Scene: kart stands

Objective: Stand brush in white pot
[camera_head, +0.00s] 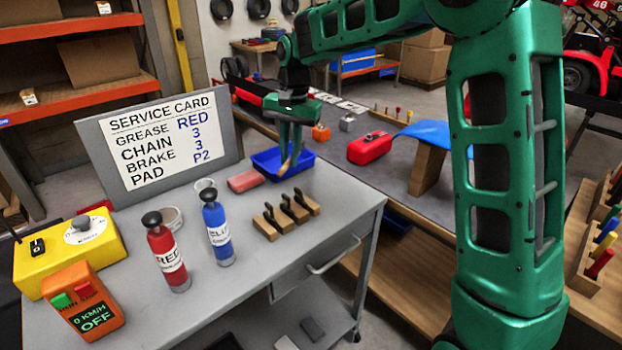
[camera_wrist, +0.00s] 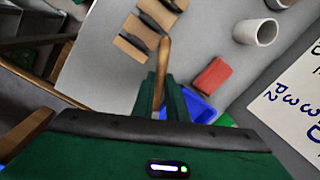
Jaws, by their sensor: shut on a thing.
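My gripper (camera_head: 291,140) is shut on the brush (camera_head: 290,161), whose light wooden handle points down from the fingers. In the wrist view the brush (camera_wrist: 162,62) sticks out between the green fingers (camera_wrist: 160,98); its bristles cannot be made out. The gripper is at the blue tray (camera_head: 262,162), near the back right of the grey bench; whether the brush touches the tray is unclear. The white pot (camera_head: 205,184) stands upright, left of the gripper, partly hidden behind the blue bottle. In the wrist view the pot (camera_wrist: 262,32) shows an open mouth.
A red block (camera_head: 244,180) lies between pot and tray. The blue bottle (camera_head: 217,230), red bottle (camera_head: 166,252) and round tin (camera_head: 172,219) stand near the pot. Wooden blocks with dark pieces (camera_head: 284,219) lie at the right. The service card (camera_head: 160,140) stands behind.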

